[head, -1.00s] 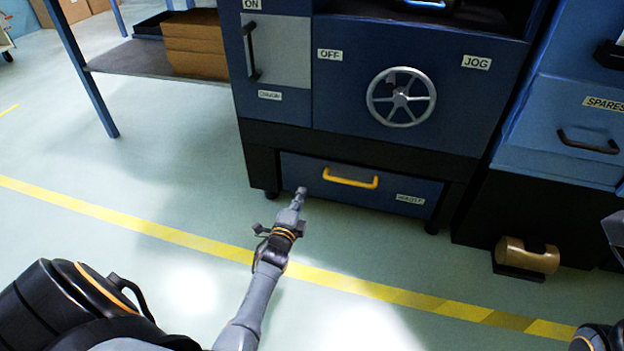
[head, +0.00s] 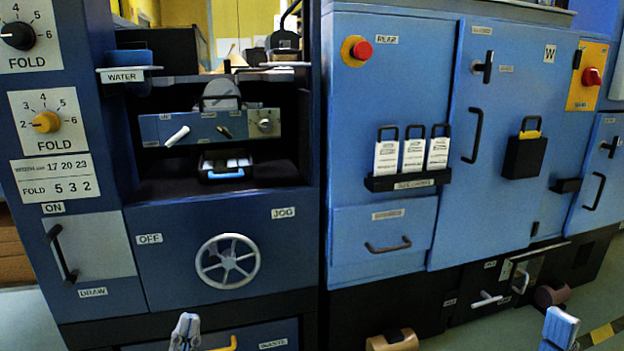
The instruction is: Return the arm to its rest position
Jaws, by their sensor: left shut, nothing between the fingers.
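My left gripper (head: 186,332) shows at the bottom edge of the head view, pointing up, its fingers together and empty. It appears in front of the waste drawer (head: 262,338) with the yellow handle, at the lower left; I cannot tell the gap between them. My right gripper (head: 560,328) shows only its tip at the bottom right, over the floor. Whether its fingers are open is unclear. The rest of both arms is out of view.
The dark blue machine with a grey handwheel (head: 228,261) fills the left. A light blue cabinet (head: 380,100) with a card rack (head: 408,181) stands on the right. A brown roll (head: 392,341) sits low in the middle. Open floor (head: 480,335) shows at bottom right.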

